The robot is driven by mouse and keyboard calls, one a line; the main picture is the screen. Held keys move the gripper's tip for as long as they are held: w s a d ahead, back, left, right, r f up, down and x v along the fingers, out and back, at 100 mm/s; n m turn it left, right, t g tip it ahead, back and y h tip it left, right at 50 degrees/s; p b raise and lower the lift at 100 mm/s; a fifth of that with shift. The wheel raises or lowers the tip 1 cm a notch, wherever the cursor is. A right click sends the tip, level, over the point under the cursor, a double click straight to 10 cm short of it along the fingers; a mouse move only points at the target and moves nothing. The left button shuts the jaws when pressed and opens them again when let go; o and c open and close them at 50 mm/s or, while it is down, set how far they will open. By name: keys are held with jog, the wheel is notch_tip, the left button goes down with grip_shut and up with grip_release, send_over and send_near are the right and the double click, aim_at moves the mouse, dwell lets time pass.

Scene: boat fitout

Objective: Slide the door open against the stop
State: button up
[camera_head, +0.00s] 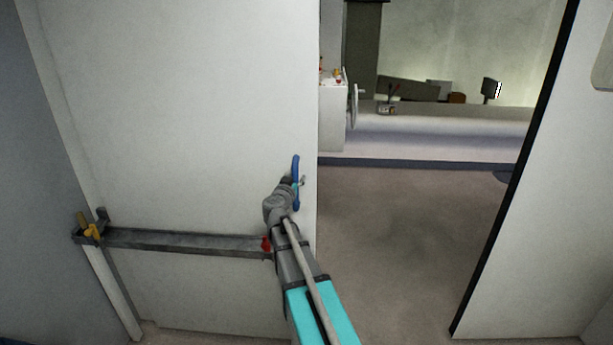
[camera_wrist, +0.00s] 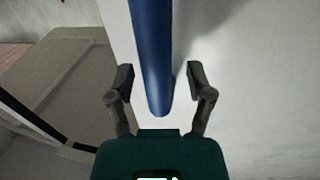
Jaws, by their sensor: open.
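The white sliding door (camera_head: 190,110) stands at the left of the doorway, its right edge beside the opening. A blue vertical handle (camera_head: 295,167) is on the door near that edge. My gripper (camera_head: 297,183) is at the handle's lower part. In the wrist view the handle (camera_wrist: 151,60) runs down between the two dark fingers of my gripper (camera_wrist: 158,85), which are open, with a gap on both sides. I see no separate stop that I can name with certainty.
A grey horizontal bar (camera_head: 185,240) crosses the door low down, with a yellow piece (camera_head: 92,231) at its left end and a red piece (camera_head: 266,243) near its right. The doorway floor (camera_head: 400,230) is clear. A black-edged wall (camera_head: 545,200) bounds the right. A counter (camera_head: 440,135) stands beyond.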

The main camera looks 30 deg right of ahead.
jog(key=shift+s, duration=0.15)
jog(key=v, duration=1.1)
jog(key=shift+s+a, duration=0.2)
jog(key=shift+a, duration=0.15)
jog(key=shift+r, duration=0.1)
